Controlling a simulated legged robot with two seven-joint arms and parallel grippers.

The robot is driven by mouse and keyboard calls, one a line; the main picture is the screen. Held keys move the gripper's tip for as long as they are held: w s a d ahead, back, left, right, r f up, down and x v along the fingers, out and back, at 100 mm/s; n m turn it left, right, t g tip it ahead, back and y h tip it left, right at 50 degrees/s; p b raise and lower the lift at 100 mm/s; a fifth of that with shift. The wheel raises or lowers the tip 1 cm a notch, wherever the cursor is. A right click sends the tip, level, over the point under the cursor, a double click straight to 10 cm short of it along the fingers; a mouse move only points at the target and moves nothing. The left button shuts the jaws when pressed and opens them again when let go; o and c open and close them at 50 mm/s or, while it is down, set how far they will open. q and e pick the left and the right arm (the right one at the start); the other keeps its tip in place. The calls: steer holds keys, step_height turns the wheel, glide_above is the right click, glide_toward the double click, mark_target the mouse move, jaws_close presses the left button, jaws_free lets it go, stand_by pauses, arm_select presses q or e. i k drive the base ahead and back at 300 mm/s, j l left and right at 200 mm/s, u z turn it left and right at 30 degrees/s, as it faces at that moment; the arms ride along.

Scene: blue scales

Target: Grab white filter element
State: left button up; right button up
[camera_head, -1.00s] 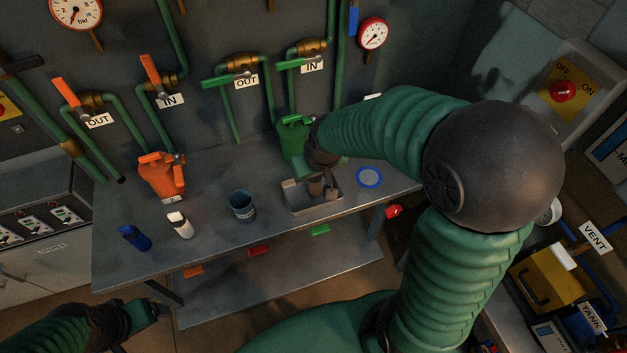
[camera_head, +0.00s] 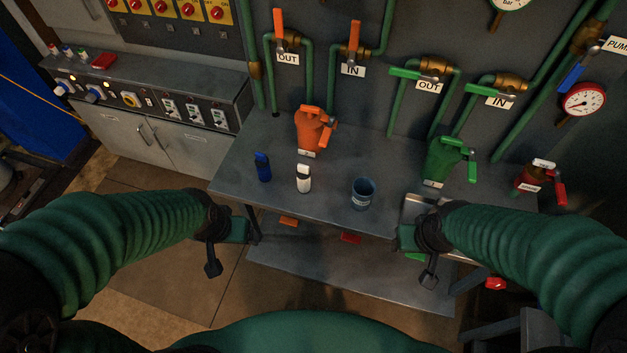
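The white filter element (camera_head: 303,180) stands upright on the grey workbench (camera_head: 330,208), between a blue cylinder (camera_head: 263,168) on its left and a blue cup (camera_head: 363,194) on its right. My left gripper (camera_head: 225,245) is in front of the bench's left front corner, left of and nearer than the white element, and apart from it. My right gripper (camera_head: 418,250) is at the bench's front edge on the right, also apart from it. I see nothing held in either one. The finger openings are not clear from this angle.
An orange canister (camera_head: 312,132) stands behind the white element, and a green canister (camera_head: 443,160) stands further right. A metal tray (camera_head: 413,207) is partly hidden by my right arm. Valves and green pipes line the back wall. A lower shelf (camera_head: 330,278) lies under the bench.

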mark_target(303, 171)
steer(key=i+j, duration=0.15)
steer(key=j, duration=0.25)
steer(key=i+j+z, duration=0.1)
steer(key=j, duration=0.25)
steer(key=i+j, duration=0.1)
steer(key=j, duration=0.3)
steer(key=i+j, duration=0.15)
steer(key=j, duration=0.25)
steer(key=i+j+z, duration=0.1)
steer(key=j, duration=0.3)
steer(key=i+j, duration=0.1)
steer(key=j, duration=0.3)
